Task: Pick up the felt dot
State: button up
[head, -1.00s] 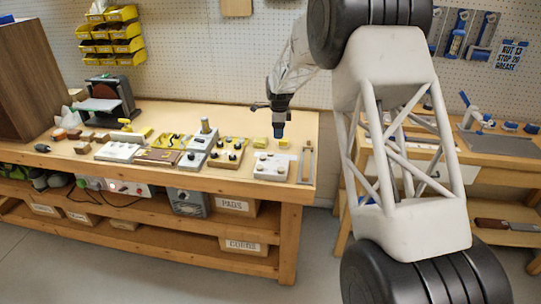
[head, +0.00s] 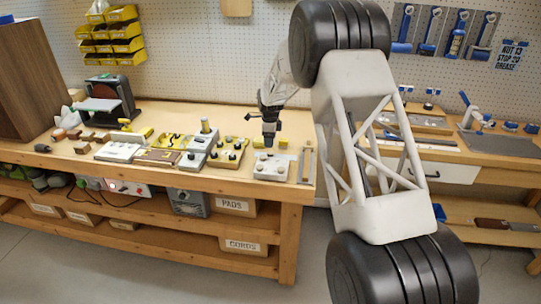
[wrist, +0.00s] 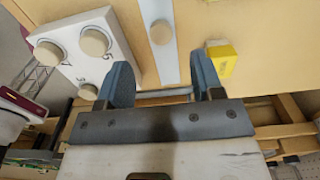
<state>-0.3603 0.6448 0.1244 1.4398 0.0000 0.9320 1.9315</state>
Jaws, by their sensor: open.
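My gripper (head: 268,141) is low over the right part of the bench, pointing down. In the wrist view its two blue-grey fingers (wrist: 163,66) are apart with nothing between them. A round tan dot (wrist: 161,32), which looks like the felt dot, lies on a narrow pale grey strip just beyond the gap between the fingertips. More tan dots (wrist: 95,41) sit on a white numbered plate (wrist: 66,72) left of the fingers. That plate also shows in the head view (head: 287,173). The dots are too small there to tell apart.
A yellow block (wrist: 226,60) stands close to the right finger. Several boards and fixtures (head: 160,155) crowd the bench to the left. A slotted frame (head: 306,165) lies near the bench's right end. Bare wood (head: 225,118) is free behind.

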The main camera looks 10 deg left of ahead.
aim_at(270, 153)
jog(key=shift+f, duration=0.65)
jog(key=shift+f, duration=2.6)
jog(key=c, duration=1)
